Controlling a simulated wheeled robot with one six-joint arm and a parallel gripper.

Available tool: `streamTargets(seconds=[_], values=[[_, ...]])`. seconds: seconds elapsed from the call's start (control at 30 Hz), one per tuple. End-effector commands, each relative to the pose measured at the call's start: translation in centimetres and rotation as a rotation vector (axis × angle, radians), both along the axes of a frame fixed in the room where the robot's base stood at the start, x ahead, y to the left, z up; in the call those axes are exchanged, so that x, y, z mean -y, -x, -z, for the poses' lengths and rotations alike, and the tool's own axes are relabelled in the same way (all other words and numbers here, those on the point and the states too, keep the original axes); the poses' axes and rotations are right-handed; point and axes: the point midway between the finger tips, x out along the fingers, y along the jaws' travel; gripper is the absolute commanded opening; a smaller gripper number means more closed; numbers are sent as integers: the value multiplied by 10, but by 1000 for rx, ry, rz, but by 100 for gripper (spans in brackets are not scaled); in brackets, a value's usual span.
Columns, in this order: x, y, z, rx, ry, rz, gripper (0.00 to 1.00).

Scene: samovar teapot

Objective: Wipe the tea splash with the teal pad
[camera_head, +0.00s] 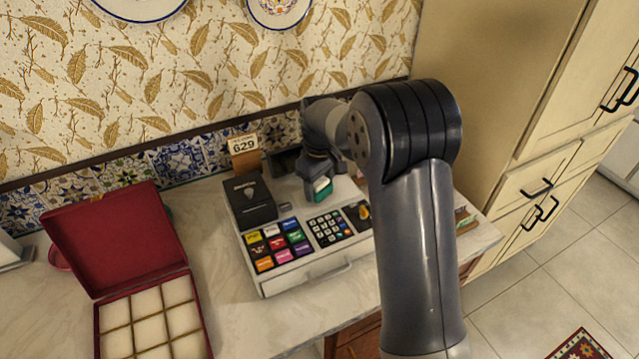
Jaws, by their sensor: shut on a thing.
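My gripper (312,185) points down above the back of the counter, behind the cash register's keypad. It is shut on the teal pad (322,191), a small teal block with a pale part, which shows between the fingers. I cannot tell whether the pad touches anything below it. I see no tea splash in this view; my arm covers part of the counter and of the register.
The cash register (304,281) with coloured keys stands just in front of my gripper. A 629 sign (243,144) stands behind it. An open red box (118,238) with cream compartments is at left. A tall cabinet (478,80) borders the right. Some counter (219,323) is bare.

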Motion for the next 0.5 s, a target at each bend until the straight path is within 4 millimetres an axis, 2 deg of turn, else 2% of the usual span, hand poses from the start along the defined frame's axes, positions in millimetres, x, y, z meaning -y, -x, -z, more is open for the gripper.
streamTargets(seconds=[0.5], values=[[2, -1, 7, 0, 0, 1, 37]])
